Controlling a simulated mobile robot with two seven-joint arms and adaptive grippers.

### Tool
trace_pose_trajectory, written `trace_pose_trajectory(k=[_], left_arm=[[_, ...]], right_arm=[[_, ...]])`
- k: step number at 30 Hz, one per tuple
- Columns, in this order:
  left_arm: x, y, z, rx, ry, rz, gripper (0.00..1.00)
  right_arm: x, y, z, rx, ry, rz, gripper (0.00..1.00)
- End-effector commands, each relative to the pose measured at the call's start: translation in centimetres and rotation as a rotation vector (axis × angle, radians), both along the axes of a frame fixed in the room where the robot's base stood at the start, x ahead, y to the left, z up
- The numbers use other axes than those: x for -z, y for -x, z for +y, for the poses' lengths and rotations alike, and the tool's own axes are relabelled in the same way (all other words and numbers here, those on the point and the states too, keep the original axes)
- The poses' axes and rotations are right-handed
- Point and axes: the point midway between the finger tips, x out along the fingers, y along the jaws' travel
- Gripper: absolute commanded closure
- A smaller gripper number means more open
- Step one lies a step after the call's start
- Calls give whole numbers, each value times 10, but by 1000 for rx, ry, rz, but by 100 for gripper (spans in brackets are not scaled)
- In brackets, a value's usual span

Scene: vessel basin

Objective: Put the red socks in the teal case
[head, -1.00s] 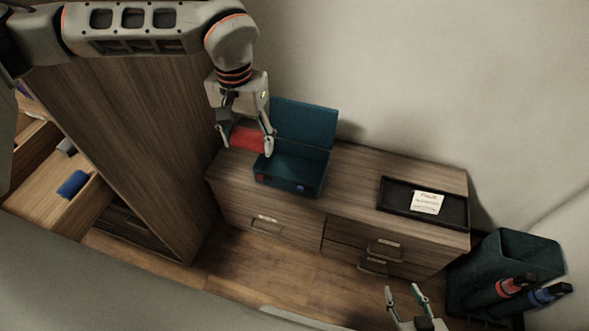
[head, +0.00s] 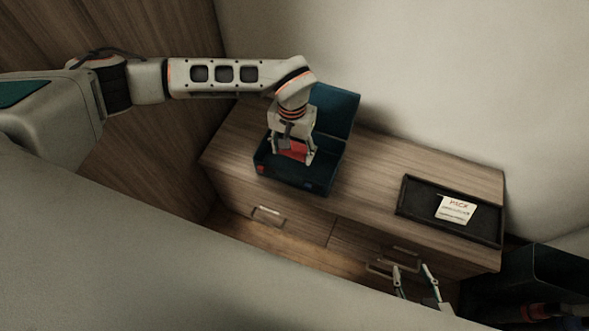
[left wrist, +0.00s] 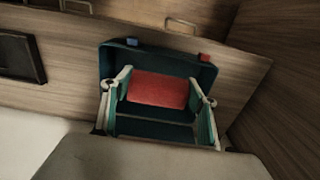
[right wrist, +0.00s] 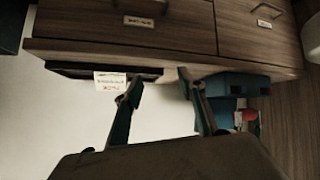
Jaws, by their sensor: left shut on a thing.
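The red socks (head: 293,150) are a red bundle between the fingers of my left gripper (head: 292,157), which is shut on them. The gripper points down over the open teal case (head: 322,182) on the dresser top. In the left wrist view the red socks (left wrist: 158,90) lie across between the two fingers, within the outline of the case (left wrist: 112,62). I cannot tell whether they touch its floor. The case lid (head: 336,110) stands up at the back. My right gripper (head: 413,268) is open and empty in front of the dresser; it also shows in the right wrist view (right wrist: 157,84).
A black tray (head: 412,205) with a paper note (head: 456,208) lies on the right of the dresser (head: 225,150). A dark bin (head: 548,275) stands at the lower right. A tall wooden cabinet is at the left. The dresser top between case and tray is clear.

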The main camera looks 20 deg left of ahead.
Motion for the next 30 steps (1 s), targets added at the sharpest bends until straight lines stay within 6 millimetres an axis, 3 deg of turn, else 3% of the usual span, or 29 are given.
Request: trace_pose_trajectory(k=[1, 3, 9, 17, 25, 30], left_arm=[[20, 4, 0, -1, 1, 11, 57], [37, 3, -1, -1, 2, 11, 57], [73, 3, 0, -1, 0, 8, 57], [87, 1, 0, 1, 1, 1, 57], [126, 3, 0, -1, 1, 7, 57], [124, 0, 0, 1, 0, -1, 57]], right_arm=[[5, 2, 1, -2, -1, 6, 60], [5, 0, 2, -4, -3, 1, 60], [-5, -12, 5, -13, -10, -31, 60], [-8, -17, 8, -18, -13, -43, 60], [-2, -11, 12, -21, -22, -30, 60], [-9, -16, 14, -22, -25, -43, 60]])
